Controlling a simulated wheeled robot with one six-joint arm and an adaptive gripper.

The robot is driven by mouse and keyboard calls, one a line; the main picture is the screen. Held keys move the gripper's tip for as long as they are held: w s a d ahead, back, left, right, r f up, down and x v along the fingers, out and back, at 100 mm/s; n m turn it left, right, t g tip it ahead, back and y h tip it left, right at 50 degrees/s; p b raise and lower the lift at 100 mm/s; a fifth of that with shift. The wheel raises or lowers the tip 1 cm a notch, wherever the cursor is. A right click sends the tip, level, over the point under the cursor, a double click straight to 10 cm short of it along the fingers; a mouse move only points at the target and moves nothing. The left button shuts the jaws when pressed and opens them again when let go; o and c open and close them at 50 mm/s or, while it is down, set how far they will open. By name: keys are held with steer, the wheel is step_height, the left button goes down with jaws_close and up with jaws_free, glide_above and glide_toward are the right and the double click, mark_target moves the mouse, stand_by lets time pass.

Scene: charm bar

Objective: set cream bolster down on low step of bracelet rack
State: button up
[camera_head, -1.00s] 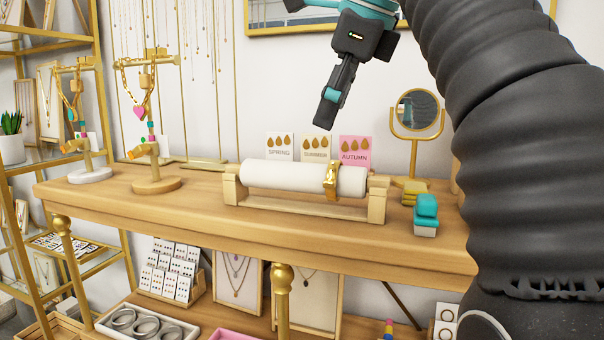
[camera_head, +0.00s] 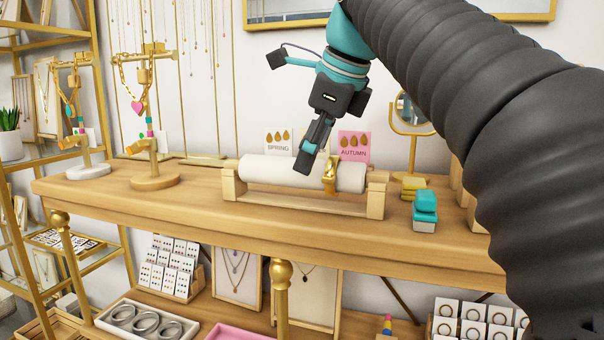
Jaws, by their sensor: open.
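The cream bolster (camera_head: 268,171) lies level across the wooden bracelet rack (camera_head: 376,198), between its two end posts. A gold bracelet (camera_head: 331,174) is around the bolster towards its right end. A lower wooden bar (camera_head: 300,205) of the rack runs below the bolster, and nothing is seen on it. My gripper (camera_head: 306,160) points down in front of the middle of the bolster in the picture, left of the bracelet. It is open and holds nothing. Its fingers overlap in this view and hide part of the bolster. I cannot tell whether they touch it.
Earring cards stand behind the rack, with the pink one (camera_head: 354,146) at right. Teal and yellow boxes (camera_head: 425,205) and a round mirror (camera_head: 411,112) stand right of it. Necklace stands (camera_head: 152,181) are at left. The wooden counter (camera_head: 210,200) is clear in front.

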mark_target(301, 175)
steer(key=shift+d+x, duration=0.1)
steer(key=shift+x, duration=1.2)
steer(key=shift+d+x, duration=0.15)
steer(key=shift+x, duration=1.1)
steer(key=c, duration=1.4)
